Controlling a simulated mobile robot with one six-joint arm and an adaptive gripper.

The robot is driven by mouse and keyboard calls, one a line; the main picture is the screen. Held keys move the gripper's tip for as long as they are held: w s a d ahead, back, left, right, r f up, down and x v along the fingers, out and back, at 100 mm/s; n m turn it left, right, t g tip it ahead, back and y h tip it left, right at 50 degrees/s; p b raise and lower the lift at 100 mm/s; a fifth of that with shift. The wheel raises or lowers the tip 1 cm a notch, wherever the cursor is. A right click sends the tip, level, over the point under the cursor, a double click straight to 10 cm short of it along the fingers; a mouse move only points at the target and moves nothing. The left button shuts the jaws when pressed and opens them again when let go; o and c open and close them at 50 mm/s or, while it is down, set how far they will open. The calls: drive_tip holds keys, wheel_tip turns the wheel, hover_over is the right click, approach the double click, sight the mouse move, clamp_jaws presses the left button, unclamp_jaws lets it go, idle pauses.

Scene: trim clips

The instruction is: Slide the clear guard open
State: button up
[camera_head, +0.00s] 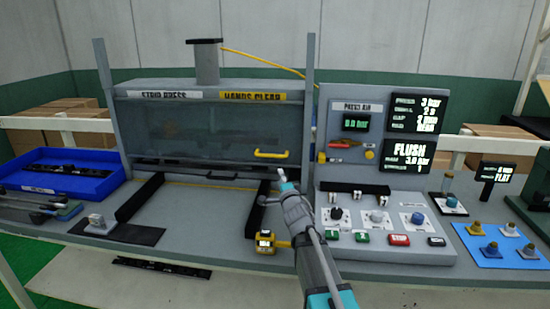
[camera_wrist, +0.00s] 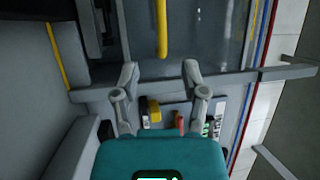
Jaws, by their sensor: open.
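The clear guard (camera_head: 190,130) covers the front of the strip press, its lower edge low over the bench. Its yellow handle (camera_head: 271,154) sits at the lower right of the panel. The handle also shows in the wrist view (camera_wrist: 162,30), at top centre. My gripper (camera_head: 282,178) is just below and right of the handle in the head view. In the wrist view my gripper (camera_wrist: 161,71) is open and empty, its two fingertips spread either side of the handle's line. The handle's near end appears just beyond the fingertips, apart from them.
A control panel (camera_head: 384,205) with knobs and buttons stands close to the right of my gripper. Black rails (camera_head: 140,196) lie on the bench before the press. A yellow tape measure (camera_head: 265,242) sits near the front edge. A blue tray (camera_head: 60,186) is at left.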

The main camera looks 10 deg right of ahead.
sight(273, 157)
drive_tip(key=shift+w+d+r, duration=0.1)
idle(0.3)
drive_tip(key=w, duration=0.4)
drive_tip(key=w+a+r+p, duration=0.1)
drive_tip(key=w, duration=0.3)
drive_tip(key=w+r+p, duration=0.1)
drive_tip(key=w, duration=0.4)
drive_tip(key=shift+w+a+r, duration=0.1)
drive_tip(key=shift+a+r, duration=0.05)
drive_tip(key=shift+c, duration=0.2)
clamp_jaws()
